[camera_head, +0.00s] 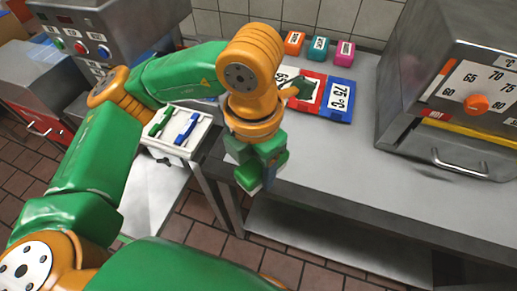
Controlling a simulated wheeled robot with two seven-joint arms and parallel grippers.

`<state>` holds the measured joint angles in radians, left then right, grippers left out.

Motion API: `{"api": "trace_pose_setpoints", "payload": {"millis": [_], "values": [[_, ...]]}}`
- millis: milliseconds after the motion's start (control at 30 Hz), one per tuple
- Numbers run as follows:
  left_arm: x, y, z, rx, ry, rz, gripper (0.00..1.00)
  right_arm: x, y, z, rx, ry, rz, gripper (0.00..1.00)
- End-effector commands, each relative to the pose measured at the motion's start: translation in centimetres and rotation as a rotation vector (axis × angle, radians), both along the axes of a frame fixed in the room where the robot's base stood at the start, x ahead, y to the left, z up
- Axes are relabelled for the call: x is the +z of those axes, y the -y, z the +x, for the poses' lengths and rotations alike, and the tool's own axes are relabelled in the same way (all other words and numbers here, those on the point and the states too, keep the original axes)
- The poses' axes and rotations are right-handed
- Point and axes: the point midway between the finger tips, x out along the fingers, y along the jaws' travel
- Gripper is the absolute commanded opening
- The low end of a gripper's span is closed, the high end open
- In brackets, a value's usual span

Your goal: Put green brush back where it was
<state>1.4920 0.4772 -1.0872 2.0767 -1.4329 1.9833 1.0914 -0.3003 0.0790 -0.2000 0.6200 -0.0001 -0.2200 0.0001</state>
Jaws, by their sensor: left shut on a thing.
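My left gripper (262,172) hangs fingers-down over the front edge of the steel counter. It is shut on a small green thing with a pale underside (247,181), which looks like the green brush. The fingers hide most of it. A white tray (198,146) stands left of the gripper, apart from it. In the tray lie a slim green piece (160,121) and a slim blue piece (187,129), side by side. I cannot tell if the slim green piece is another brush. My right gripper is not in view.
White, red and blue temperature pads, the blue one marked 75 °C (340,100), lie at the back of the counter (330,155). Orange, teal and pink blocks (318,50) stand behind them. A steel oven (465,95) fills the right. A button machine (100,30) stands back left.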

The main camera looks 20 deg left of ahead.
Motion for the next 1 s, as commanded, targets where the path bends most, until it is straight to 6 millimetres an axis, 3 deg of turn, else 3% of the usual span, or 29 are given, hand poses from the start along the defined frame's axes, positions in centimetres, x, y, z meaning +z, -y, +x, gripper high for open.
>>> {"api": "trace_pose_setpoints", "payload": {"millis": [100, 200, 367, 567, 600, 700, 900, 1000], "values": [[0.5, 0.7, -0.4, 0.267, 0.001, 0.000, 0.00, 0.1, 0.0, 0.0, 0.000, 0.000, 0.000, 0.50], [0.7, 1.1, -0.5, 0.413, 0.002, -0.001, 0.00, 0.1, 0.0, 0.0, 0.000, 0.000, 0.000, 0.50], [0.0, 0.3, 1.4, 0.495, -0.005, 0.001, 0.00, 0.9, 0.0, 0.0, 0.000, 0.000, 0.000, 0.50], [-3.2, -2.4, 7.4, 0.496, -0.009, 0.001, 0.00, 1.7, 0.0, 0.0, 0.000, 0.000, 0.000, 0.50], [-4.6, -2.7, 8.4, 0.493, -0.010, 0.000, 0.00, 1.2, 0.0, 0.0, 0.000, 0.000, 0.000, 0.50], [-6.8, -3.5, 10.1, 0.491, -0.009, 0.001, 0.00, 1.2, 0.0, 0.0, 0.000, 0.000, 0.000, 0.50], [-9.2, -4.5, 12.2, 0.489, -0.003, 0.003, 0.00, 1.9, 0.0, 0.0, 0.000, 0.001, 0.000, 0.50], [-10.9, -4.5, 12.1, 0.484, -0.006, 0.003, 0.00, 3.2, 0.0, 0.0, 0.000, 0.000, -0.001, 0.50]]}}
